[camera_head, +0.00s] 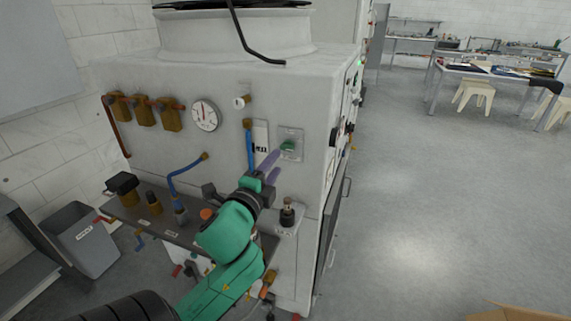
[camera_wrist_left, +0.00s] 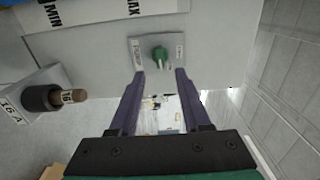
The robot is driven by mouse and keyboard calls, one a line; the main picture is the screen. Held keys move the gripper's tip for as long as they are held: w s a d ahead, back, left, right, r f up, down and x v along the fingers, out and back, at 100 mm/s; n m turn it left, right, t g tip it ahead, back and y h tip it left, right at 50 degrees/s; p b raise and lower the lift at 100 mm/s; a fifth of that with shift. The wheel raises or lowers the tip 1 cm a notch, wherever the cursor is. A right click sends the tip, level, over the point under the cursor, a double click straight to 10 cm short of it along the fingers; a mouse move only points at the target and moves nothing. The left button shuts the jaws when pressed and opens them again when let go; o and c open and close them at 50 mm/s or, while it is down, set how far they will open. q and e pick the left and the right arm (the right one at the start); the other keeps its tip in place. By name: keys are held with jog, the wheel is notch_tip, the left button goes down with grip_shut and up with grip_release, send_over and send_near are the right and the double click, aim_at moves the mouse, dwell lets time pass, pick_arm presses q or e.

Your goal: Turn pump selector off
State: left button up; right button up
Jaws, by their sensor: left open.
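The pump selector is a green knob (camera_head: 288,146) on a small light plate (camera_head: 291,154) on the front of the grey washer cabinet. In the left wrist view the green knob (camera_wrist_left: 160,53) sits on its labelled plate (camera_wrist_left: 141,46), beyond the fingertips and roughly centred between them. My left gripper (camera_head: 274,162) is in front of the plate with its purple fingers pointing at the knob. In the left wrist view the left gripper (camera_wrist_left: 160,72) is open, with nothing between its fingers. I cannot tell the exact gap to the knob. My right gripper is not in view.
A round gauge (camera_head: 205,115), brown valves (camera_head: 143,110) and a blue tube (camera_head: 249,147) are left of the knob. A dark-topped fitting (camera_head: 287,215) stands on a bracket below it. A grey bin (camera_head: 84,240) stands at left. Open floor (camera_head: 430,210) lies right of the cabinet.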

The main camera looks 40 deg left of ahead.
aim_at(286, 149)
pick_arm(q)
jog(key=x, duration=0.3)
jog(key=shift+a+r, duration=0.15)
jog(key=x, duration=0.4)
jog(key=shift+w+p, duration=0.3)
jog(key=shift+w, duration=0.05)
jog(key=shift+s, duration=0.1)
grip_shut()
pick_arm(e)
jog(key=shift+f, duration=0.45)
